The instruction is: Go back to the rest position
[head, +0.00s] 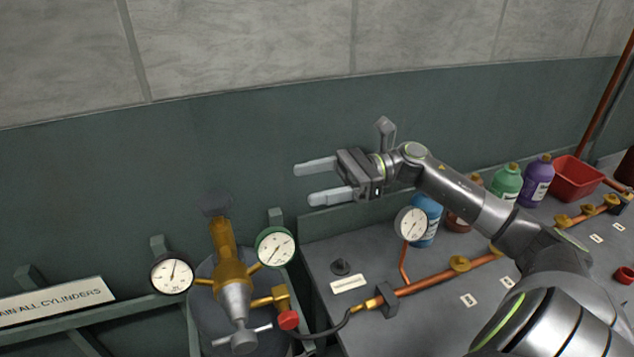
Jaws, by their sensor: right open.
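My right gripper (318,181) is in the middle of the head view, with its arm coming in from the lower right. Its two fingers point left and stand apart, with nothing between them. It is raised in front of the green wall, above the left end of the grey bench (325,265). The brass regulator (231,255) on the cylinder is below and to the left of the gripper, apart from it. My left gripper is not in view.
Two gauges, one black-rimmed (172,274) and one green-rimmed (275,246), flank the regulator. A copper pipe (425,283) with brass valves runs along the bench. Green (507,182) and purple (537,181) bottles and a red bin (575,178) stand at the right. A cylinder sign (55,301) hangs at left.

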